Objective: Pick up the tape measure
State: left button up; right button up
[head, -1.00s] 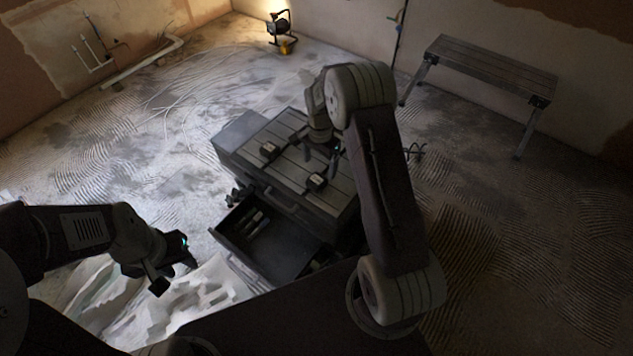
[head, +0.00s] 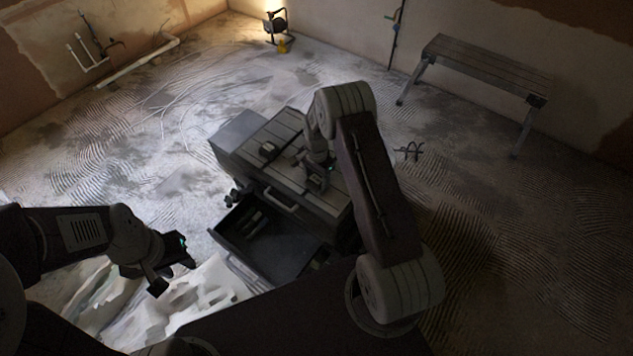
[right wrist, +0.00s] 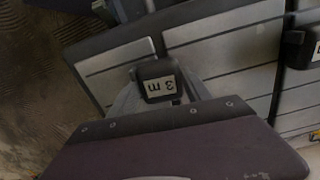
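My left gripper (head: 172,276) is open and empty, left of the chest.
An open drawer (head: 262,262) with several small items juts from the chest's front. A pale crumpled sheet (head: 205,290) lies on the floor beside it. A bench (head: 485,68) stands at the back right, a work lamp (head: 275,24) at the back wall. Floor at right is mostly clear.

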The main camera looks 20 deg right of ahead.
aim_at(319, 178)
jog(key=c, duration=0.9)
jog(key=shift+r, duration=0.35)
jog(key=r, duration=0.2)
jog(key=d+r, duration=0.1)
jog(key=r, duration=0.1)
jog(key=s+d+r, duration=0.1)
jog(key=d+r, duration=0.1)
jog(key=d, duration=0.1)
jog(key=s+d+r, duration=0.1)
jog(key=d+r, duration=0.1)
jog(key=d, duration=0.1)
jog(key=s+d+r, duration=0.1)
jog(key=d+r, duration=0.1)
jog(key=d, duration=0.2)
jog(key=shift+s+d+r, duration=0.1)
jog(key=shift+s+r, duration=0.05)
jog(key=shift+s, duration=0.05)
